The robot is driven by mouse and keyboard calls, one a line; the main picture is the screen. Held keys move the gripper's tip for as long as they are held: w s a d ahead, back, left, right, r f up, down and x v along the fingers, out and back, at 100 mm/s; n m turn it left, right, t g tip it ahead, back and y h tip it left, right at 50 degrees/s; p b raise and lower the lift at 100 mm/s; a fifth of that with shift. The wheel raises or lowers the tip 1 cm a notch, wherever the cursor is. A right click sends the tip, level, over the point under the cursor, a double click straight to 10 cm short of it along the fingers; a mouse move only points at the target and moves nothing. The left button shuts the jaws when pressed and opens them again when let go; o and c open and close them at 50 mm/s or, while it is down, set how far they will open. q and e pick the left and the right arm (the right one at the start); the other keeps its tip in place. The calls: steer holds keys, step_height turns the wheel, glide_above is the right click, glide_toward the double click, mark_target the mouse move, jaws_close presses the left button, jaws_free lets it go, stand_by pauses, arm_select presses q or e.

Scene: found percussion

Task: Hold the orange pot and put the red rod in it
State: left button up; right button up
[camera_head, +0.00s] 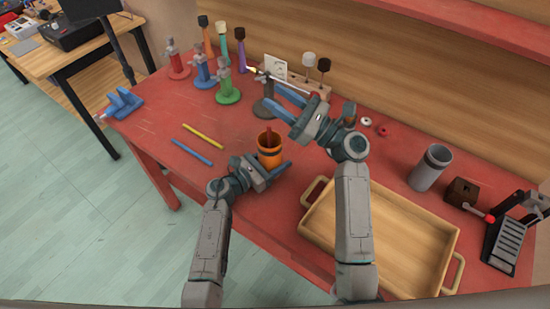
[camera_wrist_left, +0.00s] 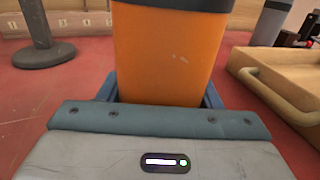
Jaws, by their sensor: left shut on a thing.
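The orange pot (camera_head: 270,154) stands upright near the front edge of the red table, and it fills the middle of the left wrist view (camera_wrist_left: 168,55). My left gripper (camera_head: 273,168) is shut on the pot, with its fingers on either side of it. The red rod (camera_head: 268,131) is inside the pot, with a short red end showing at the mouth; its lower part is hidden. My right gripper (camera_head: 273,93) is open and empty, behind and above the pot.
A yellow rod (camera_head: 203,136) and a blue rod (camera_head: 192,152) lie left of the pot. A wooden tray (camera_head: 309,225) is on the right, with a grey cylinder (camera_head: 430,168) behind it. Coloured clamp stands (camera_head: 228,90) are at the back left.

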arm_select(q)
steer(key=o, duration=1.2)
steer(key=shift+c, duration=0.2)
steer(key=v, duration=1.2)
steer(key=shift+s+a, duration=0.1)
